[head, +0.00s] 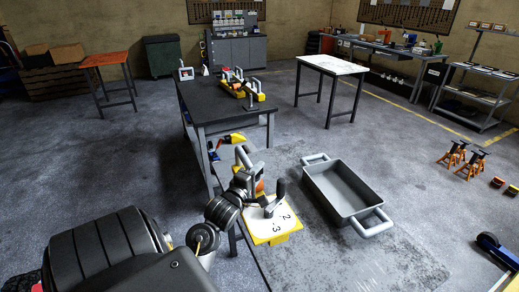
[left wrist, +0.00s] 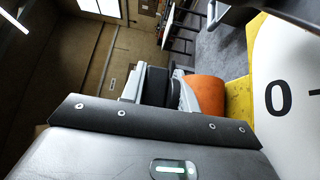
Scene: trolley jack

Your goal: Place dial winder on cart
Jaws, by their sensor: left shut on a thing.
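The dial winder (head: 272,222) is a yellow block with a white numbered dial face and a dark crank handle. It is held in the air at the lower middle of the head view, just left of the cart. My left gripper (head: 253,184) is shut on its orange grip. In the left wrist view the gripper fingers (left wrist: 158,86) press against the orange grip (left wrist: 206,96), with the white dial face (left wrist: 288,90) at the right. The cart (head: 346,185) is a grey open tray with a handle at each end, and its inside looks empty. My right gripper is not in view.
A dark workbench (head: 205,100) with yellow and grey devices (head: 240,86) stands behind the gripper. A white-topped table (head: 333,65) is at the back. Orange jack stands (head: 462,157) are on the right. The floor right of the cart is mostly clear.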

